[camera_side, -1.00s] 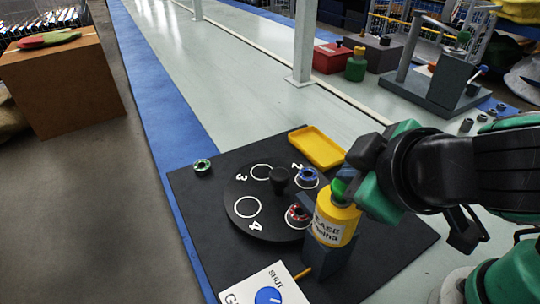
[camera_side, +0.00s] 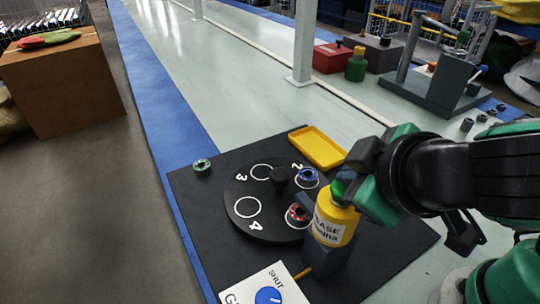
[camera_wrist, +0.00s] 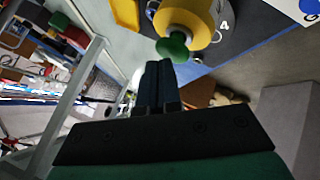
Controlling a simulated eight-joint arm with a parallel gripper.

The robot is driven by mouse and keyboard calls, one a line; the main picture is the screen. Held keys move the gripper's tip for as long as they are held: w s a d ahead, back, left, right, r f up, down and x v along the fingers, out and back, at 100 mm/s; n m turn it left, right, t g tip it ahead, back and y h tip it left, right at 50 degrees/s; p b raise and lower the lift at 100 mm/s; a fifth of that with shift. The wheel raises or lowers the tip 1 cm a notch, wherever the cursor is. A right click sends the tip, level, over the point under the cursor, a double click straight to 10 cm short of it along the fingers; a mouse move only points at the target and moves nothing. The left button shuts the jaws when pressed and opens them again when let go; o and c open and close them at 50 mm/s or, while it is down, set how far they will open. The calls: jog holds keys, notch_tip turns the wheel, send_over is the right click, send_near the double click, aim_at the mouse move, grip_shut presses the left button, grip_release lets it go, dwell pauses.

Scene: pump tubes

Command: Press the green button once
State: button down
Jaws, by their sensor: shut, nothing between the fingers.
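The green button (camera_side: 339,190) is a rounded cap on top of a yellow grease can (camera_side: 333,222), which stands slightly tilted in the side view on a dark block. In the wrist view the green button (camera_wrist: 172,47) is just past my fingertips, with the yellow can (camera_wrist: 190,17) behind it. My gripper (camera_side: 346,175) is shut and empty, with its dark fingers right at the button. The fingers (camera_wrist: 158,64) also show together in the wrist view. I cannot tell whether they touch the button.
A round black plate (camera_side: 262,232) with numbered white circles lies left of the can, with a black knob (camera_side: 279,178) in its middle. A red ring (camera_side: 297,215) and a blue ring (camera_side: 308,174) sit on it. A yellow tray (camera_side: 318,147) lies behind; a white dial panel (camera_side: 262,288) is in front.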

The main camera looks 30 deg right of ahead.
jog(key=shift+f, duration=0.35)
dwell(0.4)
jog(key=shift+r, duration=0.55)
jog(key=shift+r, duration=3)
